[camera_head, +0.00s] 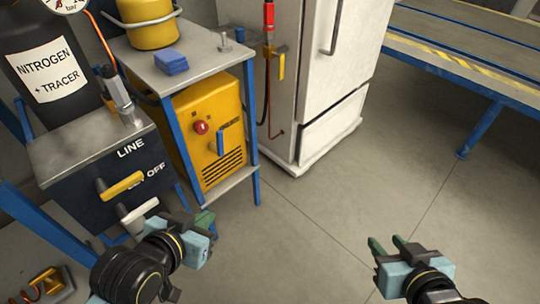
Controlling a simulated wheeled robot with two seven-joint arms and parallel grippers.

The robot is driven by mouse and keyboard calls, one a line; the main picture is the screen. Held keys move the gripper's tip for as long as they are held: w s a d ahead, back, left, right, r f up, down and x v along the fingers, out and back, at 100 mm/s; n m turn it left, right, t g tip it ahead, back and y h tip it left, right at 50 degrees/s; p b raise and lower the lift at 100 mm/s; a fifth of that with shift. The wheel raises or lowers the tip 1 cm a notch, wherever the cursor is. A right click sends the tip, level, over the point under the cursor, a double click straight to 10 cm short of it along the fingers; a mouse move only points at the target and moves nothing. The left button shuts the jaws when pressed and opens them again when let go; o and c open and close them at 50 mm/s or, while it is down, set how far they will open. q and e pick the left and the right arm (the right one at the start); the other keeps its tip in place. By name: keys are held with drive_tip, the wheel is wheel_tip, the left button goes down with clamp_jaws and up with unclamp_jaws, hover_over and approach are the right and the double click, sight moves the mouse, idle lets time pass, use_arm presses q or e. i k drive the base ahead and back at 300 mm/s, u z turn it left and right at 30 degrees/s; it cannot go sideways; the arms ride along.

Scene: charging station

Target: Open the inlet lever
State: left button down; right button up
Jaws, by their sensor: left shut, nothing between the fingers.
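Several levers show, and I cannot tell which is the inlet lever. A yellow lever (122,185) and a pale grey lever (138,212) are on the front of the dark panel (85,180) marked LINE and OFF. A blue handle (221,141) stands upright on the yellow machine (206,115). A yellow lever (281,67) hangs down from a brass valve beside the white fridge. My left gripper (205,218) is shut and empty, right of the grey lever and below the yellow machine. My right gripper (388,243) is open and empty over bare floor.
The yellow machine sits on the lower shelf of a blue-legged stand (254,130). A blue block (171,63) and a yellow tank (150,25) are on its top. A black nitrogen cylinder (45,70) is at left. The white fridge (330,70) stands behind; the floor (310,225) is clear.

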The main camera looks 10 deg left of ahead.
sight(218, 147)
drive_tip(key=z, duration=0.65)
drive_tip(key=k, duration=0.9)
drive_tip(key=z, duration=0.6)
drive_tip(key=i, duration=1.7)
drive_tip(key=u, duration=1.7)
drive_tip(key=i, duration=0.75)
drive_tip(key=u, duration=0.8)
